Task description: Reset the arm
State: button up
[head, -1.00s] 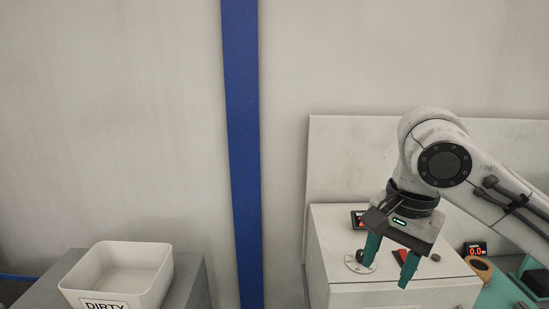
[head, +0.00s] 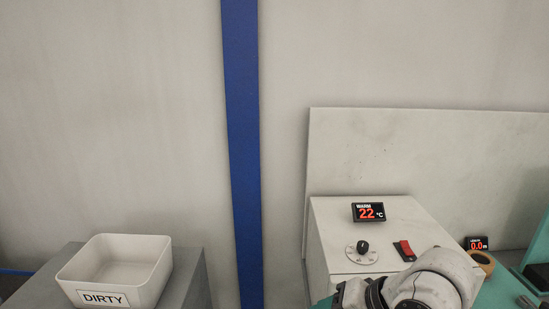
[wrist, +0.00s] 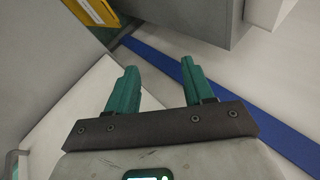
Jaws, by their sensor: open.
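My gripper shows in the wrist view (wrist: 158,92) with its two green fingers apart and nothing between them. In the head view only part of my arm shows at the bottom right, in front of the white cabinet; the fingertips are out of that picture.
The white cabinet (head: 335,218) carries a display (head: 368,212) reading 22 °C, a black dial (head: 363,247) and a red switch (head: 404,250). A tape roll (head: 482,262) sits by a 0.0 display (head: 477,243) at right. A white DIRTY bin (head: 120,262) stands on a grey block (head: 190,285) at left.

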jog(key=s+d+f+h, duration=0.1)
jog(key=s+d+f, duration=0.1)
jog(key=s+f, duration=0.2)
jog(key=s+d+f+b, duration=0.1)
jog(key=s+d+f, duration=0.1)
jog(key=s+f, duration=0.2)
jog(key=s+d+f+h, duration=0.1)
jog(key=s+f, duration=0.3)
jog(key=f, duration=0.5)
jog(key=shift+s+d+f+n+h, duration=0.15)
jog(key=shift+s+d+f, duration=0.05)
jog(key=shift+d, duration=0.15)
jog(key=shift+s+d+f+n+h, duration=0.15)
jog(key=shift+d, duration=0.2)
jog(key=s+d+f+g+h, duration=0.1)
jog(key=s+d+f, duration=0.1)
jog(key=s, duration=0.3)
jog(key=s+d+f+n+g+h, duration=0.1)
jog(key=s+d+f, duration=0.2)
jog(key=s+d, duration=0.2)
jog(key=s+d+f+n+g+h+b, duration=0.1)
jog(key=s+d+f+h, duration=0.1)
jog(key=s, duration=0.5)
jog(key=shift+d+f, duration=0.5)
jog(key=shift+d, duration=0.45)
jog(key=shift+w, duration=0.1)
